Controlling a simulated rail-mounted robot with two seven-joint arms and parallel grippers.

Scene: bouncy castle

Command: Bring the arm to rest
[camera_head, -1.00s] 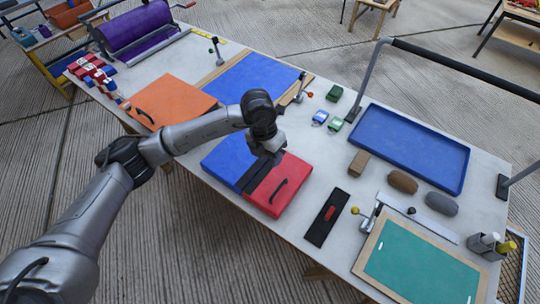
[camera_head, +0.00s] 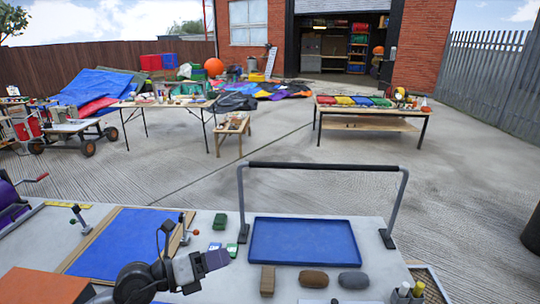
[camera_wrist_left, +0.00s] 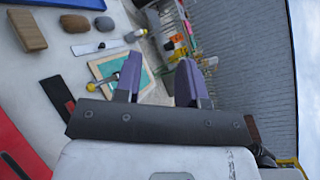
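My left arm comes in at the bottom left of the head view. Its gripper (camera_head: 213,261) is raised above the worktable (camera_head: 225,290), with its purple-grey fingertips pointing right, left of the blue tray (camera_head: 303,241). In the left wrist view, the two fingers of the left gripper (camera_wrist_left: 159,82) stand apart with nothing between them, so it is open and empty. The green board in a wooden frame (camera_wrist_left: 122,75) shows behind the fingers there. My right arm and gripper are not in view.
A dark handle bar (camera_head: 322,166) on metal posts spans above the tray. A wooden block (camera_head: 267,280) and two oval stones, brown (camera_head: 313,279) and grey (camera_head: 353,280), lie in front of the tray. A blue panel (camera_head: 125,243) lies left.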

